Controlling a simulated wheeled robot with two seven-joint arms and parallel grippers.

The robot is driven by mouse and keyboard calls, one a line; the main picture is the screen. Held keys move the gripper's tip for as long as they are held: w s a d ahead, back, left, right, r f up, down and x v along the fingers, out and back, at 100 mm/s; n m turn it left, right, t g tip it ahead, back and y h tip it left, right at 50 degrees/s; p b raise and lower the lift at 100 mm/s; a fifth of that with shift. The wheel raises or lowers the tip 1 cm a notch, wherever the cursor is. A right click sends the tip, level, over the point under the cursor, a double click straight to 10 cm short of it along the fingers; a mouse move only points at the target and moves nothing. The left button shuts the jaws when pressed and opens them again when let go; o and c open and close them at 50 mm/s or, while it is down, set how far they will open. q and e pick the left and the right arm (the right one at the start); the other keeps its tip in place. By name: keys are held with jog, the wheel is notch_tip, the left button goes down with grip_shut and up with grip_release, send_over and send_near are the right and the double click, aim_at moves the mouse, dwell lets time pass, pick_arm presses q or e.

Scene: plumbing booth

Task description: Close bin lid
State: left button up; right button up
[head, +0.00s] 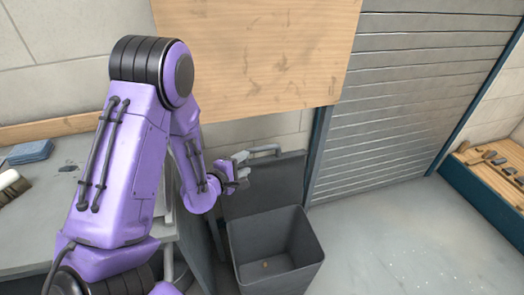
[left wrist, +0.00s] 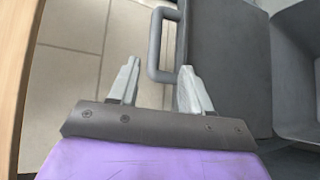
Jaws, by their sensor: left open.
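The dark grey bin (head: 240,250) stands on the floor with its top open; a small brownish thing lies inside. Its lid (head: 268,185) stands raised at the bin's back edge, with a grey bar handle (head: 264,149) along the lid's top edge. My left gripper (head: 241,166) is open beside the lid, near the left end of the handle. In the left wrist view, the open fingers (left wrist: 157,75) point toward the handle (left wrist: 154,45), whose bar shows between and just beyond the fingertips. The lid (left wrist: 228,60) is to their right, then the bin (left wrist: 290,110). I cannot tell whether the fingers touch the handle.
A grey workbench (head: 40,225) with a blue cloth stack (head: 30,151) and a brush (head: 12,186) is at the left. A wooden board (head: 260,50) hangs above the bin. A slatted shutter (head: 415,100) stands behind, right. The floor (head: 400,240) right of the bin is clear.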

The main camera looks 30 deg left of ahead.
aim_at(261, 150)
pick_arm(q)
jog(key=x, duration=0.7)
jog(key=r+p+x, duration=0.1)
jog(key=x, duration=0.3)
jog(key=shift+w+f, duration=0.1)
jog(key=shift+w, duration=0.15)
jog(key=shift+w+f, duration=0.25)
jog(key=shift+w, duration=0.25)
jog(key=shift+n, duration=0.3)
jog(key=shift+s+d, duration=0.1)
grip_shut()
